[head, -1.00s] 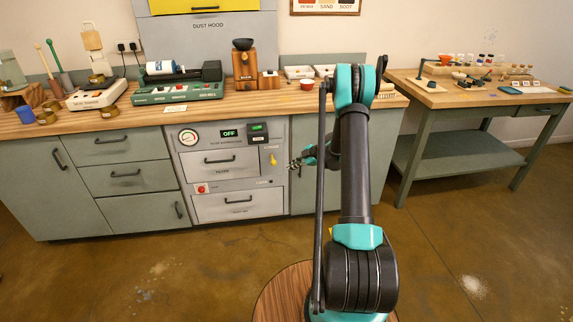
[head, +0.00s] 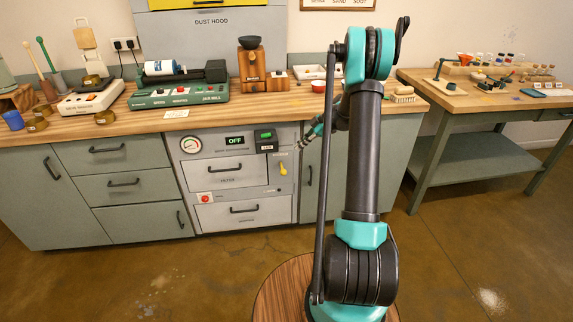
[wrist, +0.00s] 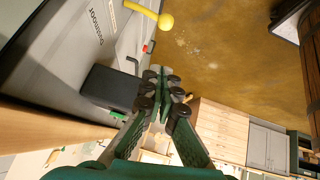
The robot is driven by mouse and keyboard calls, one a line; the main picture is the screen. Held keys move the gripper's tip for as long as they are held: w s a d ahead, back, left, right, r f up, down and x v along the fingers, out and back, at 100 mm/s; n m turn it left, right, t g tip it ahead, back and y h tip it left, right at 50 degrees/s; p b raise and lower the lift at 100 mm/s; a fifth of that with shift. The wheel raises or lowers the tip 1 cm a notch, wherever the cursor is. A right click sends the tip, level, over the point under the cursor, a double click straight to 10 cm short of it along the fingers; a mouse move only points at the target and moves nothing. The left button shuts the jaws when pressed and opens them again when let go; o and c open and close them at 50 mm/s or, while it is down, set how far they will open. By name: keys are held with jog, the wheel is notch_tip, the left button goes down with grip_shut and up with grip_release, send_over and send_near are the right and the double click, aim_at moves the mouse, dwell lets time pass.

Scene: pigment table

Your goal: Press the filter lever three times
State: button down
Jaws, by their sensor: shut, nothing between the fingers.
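The yellow filter lever (head: 283,168) is on the right side of the grey control panel in the cabinet front. In the wrist view the lever (wrist: 146,11) shows at the top, with its round yellow knob. My gripper (head: 301,146) is in front of the panel's right edge, above and to the right of the lever. In the wrist view my gripper (wrist: 164,78) has its fingers together with nothing between them, and a gap separates the fingertips from the knob.
A black box with a green light (head: 265,140) sits just above the lever, close to my gripper. The panel also has a gauge (head: 191,145), an OFF display (head: 235,141) and a red button (head: 205,198). The wooden counter (head: 200,119) overhangs above. Floor in front is clear.

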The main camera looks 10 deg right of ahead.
send_over(285, 173)
notch_tip(285, 173, down, 8)
jog(key=shift+w, duration=0.1)
jog(key=shift+w+d+f, duration=0.15)
jog(key=shift+d+f, duration=0.05)
jog(key=shift+f, duration=0.75)
jog(key=shift+w+d+f, duration=0.1)
jog(key=shift+d+f, duration=0.05)
jog(key=shift+f, duration=0.75)
jog(key=shift+f, duration=0.1)
